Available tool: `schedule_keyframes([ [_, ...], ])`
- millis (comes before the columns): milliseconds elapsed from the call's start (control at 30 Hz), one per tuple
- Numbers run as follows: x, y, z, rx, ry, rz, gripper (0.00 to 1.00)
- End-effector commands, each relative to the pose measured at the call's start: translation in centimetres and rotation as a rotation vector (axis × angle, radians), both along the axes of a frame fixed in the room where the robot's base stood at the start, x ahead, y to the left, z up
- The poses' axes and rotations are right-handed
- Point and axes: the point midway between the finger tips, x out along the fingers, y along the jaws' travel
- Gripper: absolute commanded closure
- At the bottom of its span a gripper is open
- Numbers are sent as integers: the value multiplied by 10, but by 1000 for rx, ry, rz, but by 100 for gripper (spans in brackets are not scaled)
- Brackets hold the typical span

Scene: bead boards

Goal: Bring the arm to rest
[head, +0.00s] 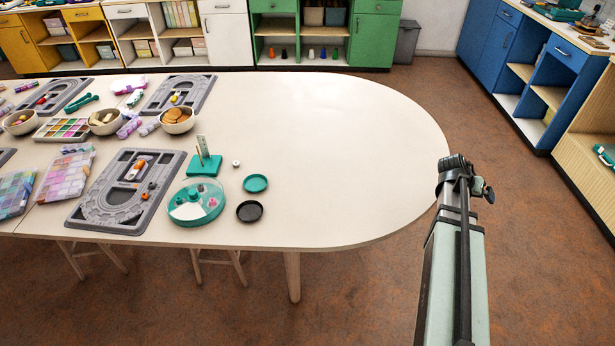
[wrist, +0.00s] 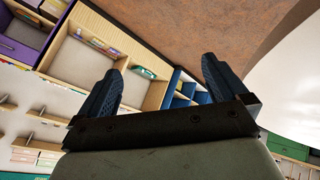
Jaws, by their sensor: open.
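My arm stands at the right of the head view, beyond the right edge of the rounded table (head: 340,150). My gripper shows in the wrist view (wrist: 160,85), its two dark ribbed fingers spread wide apart with nothing between them. It points out over the room, and shelves and brown floor show past the fingers. In the head view the fingers cannot be made out clearly. No object is in contact with the gripper.
Grey bead boards (head: 125,222), a round teal tray (head: 182,216), a teal dish (head: 256,183) and a black dish (head: 249,211) lie on the table's left half. Its right half is clear. Blue cabinets (head: 490,40) stand at the back right, with open floor before them.

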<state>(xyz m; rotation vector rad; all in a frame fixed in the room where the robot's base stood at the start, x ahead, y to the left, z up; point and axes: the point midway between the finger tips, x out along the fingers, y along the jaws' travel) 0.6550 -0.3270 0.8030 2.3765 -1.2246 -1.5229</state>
Motion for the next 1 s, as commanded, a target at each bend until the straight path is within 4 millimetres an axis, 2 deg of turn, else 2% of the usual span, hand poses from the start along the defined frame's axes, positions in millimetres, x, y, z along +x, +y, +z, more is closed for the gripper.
schedule_keyframes([
  [33,11,-2,16,-16,-28,-4,0],
  [167,37,5,51,-41,-93,-12,0],
  [233,57,20,69,-39,-126,-8,0],
  [367,89,63,81,1,-152,10,0],
  [567,132,152,85,94,-148,59,0],
  [700,155,222,85,166,-130,97,0],
  [867,173,306,87,244,-99,144,0],
  [1000,181,383,91,310,-66,186,0],
])
